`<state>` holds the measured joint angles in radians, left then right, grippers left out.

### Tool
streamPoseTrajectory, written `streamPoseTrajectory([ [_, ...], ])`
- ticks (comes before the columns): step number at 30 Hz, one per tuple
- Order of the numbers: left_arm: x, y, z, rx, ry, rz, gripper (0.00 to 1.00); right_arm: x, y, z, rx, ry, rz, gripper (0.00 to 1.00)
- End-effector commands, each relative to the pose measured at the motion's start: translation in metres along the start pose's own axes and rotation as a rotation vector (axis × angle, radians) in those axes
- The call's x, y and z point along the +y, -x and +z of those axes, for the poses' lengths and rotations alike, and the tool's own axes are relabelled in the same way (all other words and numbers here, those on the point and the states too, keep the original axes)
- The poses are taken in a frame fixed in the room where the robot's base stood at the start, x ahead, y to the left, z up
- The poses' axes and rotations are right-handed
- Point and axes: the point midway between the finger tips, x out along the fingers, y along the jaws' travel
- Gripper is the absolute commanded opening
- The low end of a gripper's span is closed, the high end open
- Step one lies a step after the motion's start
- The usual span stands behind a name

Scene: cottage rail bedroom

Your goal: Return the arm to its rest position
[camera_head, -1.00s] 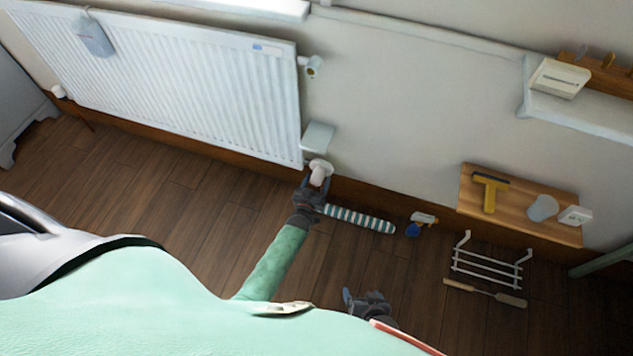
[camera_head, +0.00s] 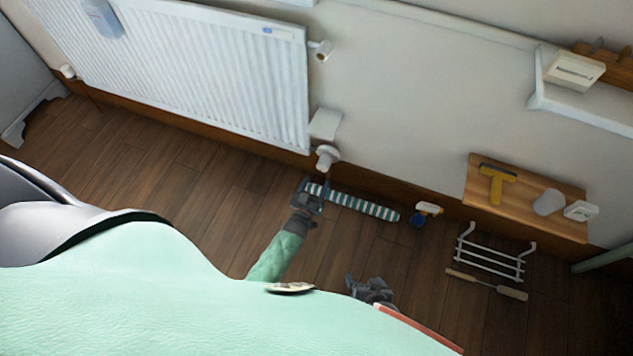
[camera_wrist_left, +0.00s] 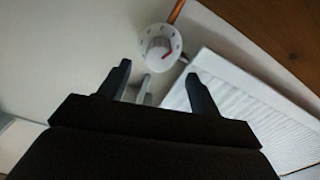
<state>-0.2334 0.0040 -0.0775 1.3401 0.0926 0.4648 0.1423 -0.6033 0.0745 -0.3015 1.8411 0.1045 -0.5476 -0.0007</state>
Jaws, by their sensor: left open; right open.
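My left gripper (camera_head: 308,192) is open and empty in the head view. It is just below the white radiator valve knob (camera_head: 327,157) and apart from it, beside the near end of a striped roll on the floor. In the left wrist view my left gripper (camera_wrist_left: 158,82) shows two spread fingers with nothing between them. The knob (camera_wrist_left: 160,46) with its numbered dial and red mark is beyond the fingertips. My right gripper (camera_head: 366,284) is low in the head view, over the floor and partly hidden by my own body; it is open with nothing seen in it.
A white radiator (camera_head: 190,70) hangs on the wall. The striped roll (camera_head: 360,206), a spray bottle (camera_head: 426,213), a wire rack (camera_head: 492,250) and a wooden-handled tool (camera_head: 486,284) lie along the right. Left floor is clear.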

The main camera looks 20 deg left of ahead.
Motion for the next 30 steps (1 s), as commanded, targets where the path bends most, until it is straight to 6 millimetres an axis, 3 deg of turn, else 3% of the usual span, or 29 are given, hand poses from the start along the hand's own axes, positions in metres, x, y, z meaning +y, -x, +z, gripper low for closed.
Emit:
streamPoseTrajectory([
  [16,-0.001,0.0,0.003,-0.017,-0.009,-0.003,0.64,0.002,-0.001,0.002,-0.01,0.002,0.002,0.83],
  [24,-0.007,0.006,0.049,-0.265,-0.037,-0.033,0.64,0.001,0.002,0.026,-0.137,0.003,0.002,0.83],
  [30,-0.006,0.008,0.064,-0.461,-0.059,-0.047,0.64,0.0,0.011,0.034,-0.237,0.008,0.004,0.83],
])
